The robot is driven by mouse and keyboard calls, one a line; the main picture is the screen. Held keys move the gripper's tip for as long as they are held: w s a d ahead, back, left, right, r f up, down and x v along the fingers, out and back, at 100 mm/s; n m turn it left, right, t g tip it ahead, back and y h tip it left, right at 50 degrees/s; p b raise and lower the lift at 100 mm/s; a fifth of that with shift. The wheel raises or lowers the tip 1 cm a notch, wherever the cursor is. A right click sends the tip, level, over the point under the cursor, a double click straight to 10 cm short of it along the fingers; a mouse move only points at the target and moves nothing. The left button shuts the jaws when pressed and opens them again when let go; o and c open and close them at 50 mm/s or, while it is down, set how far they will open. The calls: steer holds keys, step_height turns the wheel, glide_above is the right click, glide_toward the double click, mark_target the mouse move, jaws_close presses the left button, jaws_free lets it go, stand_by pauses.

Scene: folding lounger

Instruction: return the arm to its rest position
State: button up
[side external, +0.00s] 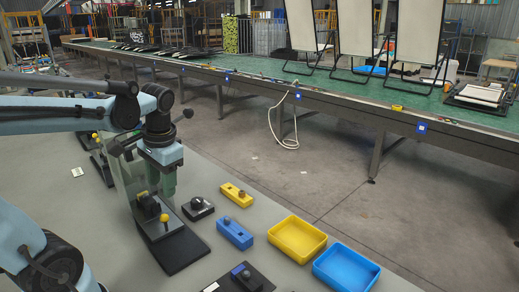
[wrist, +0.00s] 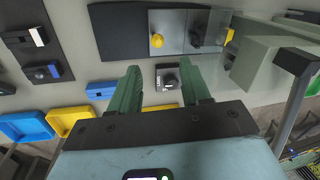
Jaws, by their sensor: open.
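My gripper (side external: 168,182) hangs over the grey table, beside a clear upright panel on a black base plate (side external: 182,250). Its two green fingers (wrist: 160,78) stand apart in the wrist view, with no object held in them. Beyond the gap a small grey and black block with a round knob (wrist: 167,78) lies on the table; it also shows in the side view (side external: 197,208). Part of the gripper is hidden by my wrist in the side view.
A yellow block (side external: 237,194), a blue block (side external: 235,234), a yellow tray (side external: 297,240) and a blue tray (side external: 346,268) lie right of the gripper. The base plate carries a yellow knob (side external: 163,217). A long green bench (side external: 300,82) with loungers stands behind, across open floor.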

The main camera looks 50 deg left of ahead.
steer(key=w+d+m+t+h, duration=0.1)
steer(key=w+d+t, duration=0.1)
steer(key=d, duration=0.5)
steer(key=w+d+f+m+t+h, duration=0.1)
steer(key=w+d+t, duration=0.2)
steer(key=d+t, duration=0.2)
steer(key=shift+d+f+t, duration=0.15)
steer(key=shift+d+t, duration=0.15)
steer(key=shift+d, duration=0.55)
